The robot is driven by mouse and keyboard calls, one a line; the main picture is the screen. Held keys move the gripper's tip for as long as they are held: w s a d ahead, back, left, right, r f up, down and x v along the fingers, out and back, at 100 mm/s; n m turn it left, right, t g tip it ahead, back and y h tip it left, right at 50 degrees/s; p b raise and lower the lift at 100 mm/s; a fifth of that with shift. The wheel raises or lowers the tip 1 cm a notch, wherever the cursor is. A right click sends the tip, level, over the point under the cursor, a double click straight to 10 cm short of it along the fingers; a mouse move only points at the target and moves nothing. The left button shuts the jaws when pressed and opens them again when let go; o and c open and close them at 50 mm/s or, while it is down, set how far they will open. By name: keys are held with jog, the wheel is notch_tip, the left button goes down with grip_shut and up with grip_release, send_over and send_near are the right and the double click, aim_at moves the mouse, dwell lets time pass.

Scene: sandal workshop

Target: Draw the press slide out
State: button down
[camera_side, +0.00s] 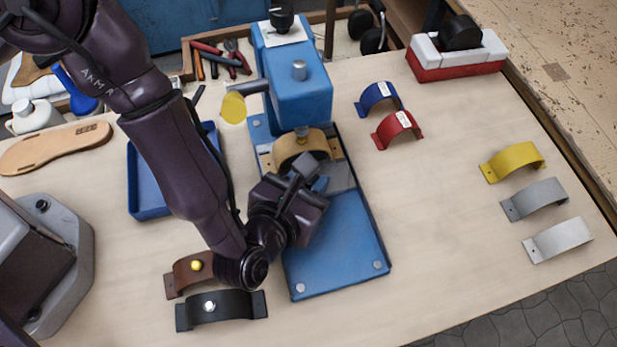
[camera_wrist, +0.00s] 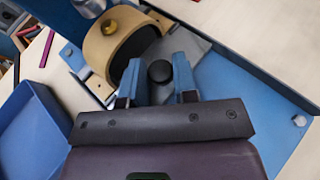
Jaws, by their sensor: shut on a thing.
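The blue press (camera_side: 300,88) stands at the back of its blue base plate (camera_side: 345,245). Its grey slide (camera_side: 341,176) lies on the base, and a tan strap arch (camera_side: 300,142) sits upright at the slide's far end, under the press head. The slide (camera_wrist: 192,45) and the tan strap (camera_wrist: 103,48) also show in the wrist view. My gripper (camera_wrist: 158,72) is shut on the slide's dark round knob (camera_wrist: 160,71), one blue finger on each side. In the side view my gripper (camera_side: 318,186) is low over the base, and my wrist hides the knob.
The base plate's front half is bare. A blue tray (camera_side: 150,190) stands left of my arm. Brown (camera_side: 190,272) and black (camera_side: 222,308) straps lie at the front left. Blue (camera_side: 378,93) and red (camera_side: 397,127) straps are right of the press. The table's middle right is clear.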

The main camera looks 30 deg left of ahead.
jog(key=s+d, duration=0.9)
jog(key=shift+s+d, duration=0.2)
jog(key=shift+d, duration=0.05)
jog(key=c, duration=1.1)
grip_release()
jog(key=shift+o, duration=0.8)
jog(key=shift+a, duration=0.1)
jog(key=shift+w, duration=0.1)
jog(key=v, duration=1.3)
jog(key=shift+r, duration=0.1)
